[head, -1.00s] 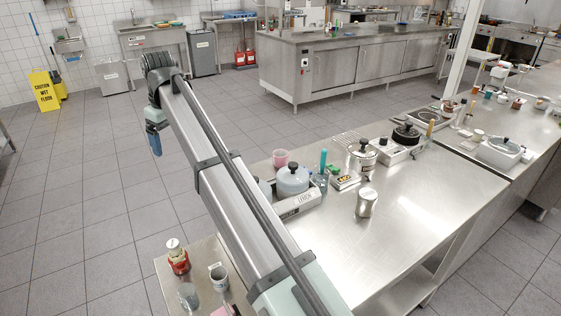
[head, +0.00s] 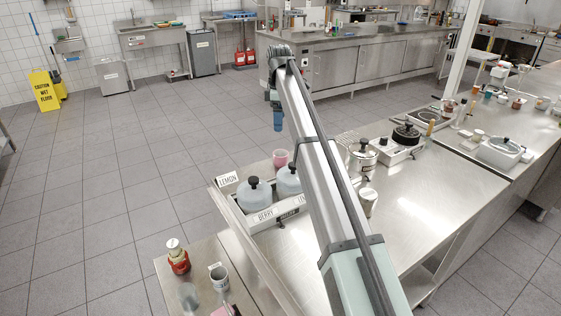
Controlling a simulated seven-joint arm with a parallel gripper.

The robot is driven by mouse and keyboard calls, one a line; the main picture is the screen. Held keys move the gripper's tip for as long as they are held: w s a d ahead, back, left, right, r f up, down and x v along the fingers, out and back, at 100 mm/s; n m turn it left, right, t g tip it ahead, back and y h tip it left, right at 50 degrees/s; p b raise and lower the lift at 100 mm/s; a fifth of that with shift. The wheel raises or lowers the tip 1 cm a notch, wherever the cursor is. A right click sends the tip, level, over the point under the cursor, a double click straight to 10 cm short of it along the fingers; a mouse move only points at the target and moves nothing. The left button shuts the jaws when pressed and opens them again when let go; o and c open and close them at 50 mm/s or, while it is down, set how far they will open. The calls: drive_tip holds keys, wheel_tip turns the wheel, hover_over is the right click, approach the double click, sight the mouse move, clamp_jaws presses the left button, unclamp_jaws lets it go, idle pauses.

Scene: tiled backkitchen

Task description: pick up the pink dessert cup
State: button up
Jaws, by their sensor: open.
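The pink cup (head: 281,158) stands upright near the far left edge of the steel counter (head: 440,200), behind the grey lidded pots. My gripper (head: 277,128) hangs pointing down at the far end of my arm. In the picture it is just above the cup, with a visible gap; how far apart they are in depth I cannot tell. It is open and nothing shows in it. Its fingers overlap from this side.
Two lidded pots (head: 255,195) sit in a labelled holder (head: 262,221) in front of the cup. A LEMON sign (head: 229,180) stands left of them. A steel canister (head: 368,202) and a lidded pot (head: 363,158) stand to the right. A lower side table (head: 200,262) holds a red-based bottle (head: 178,258) and cups.

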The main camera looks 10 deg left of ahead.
sight(280, 154)
drive_tip(key=f, duration=1.5)
drive_tip(key=shift+w+f, duration=0.15)
drive_tip(key=shift+w, duration=0.1)
drive_tip(key=c, duration=1.1)
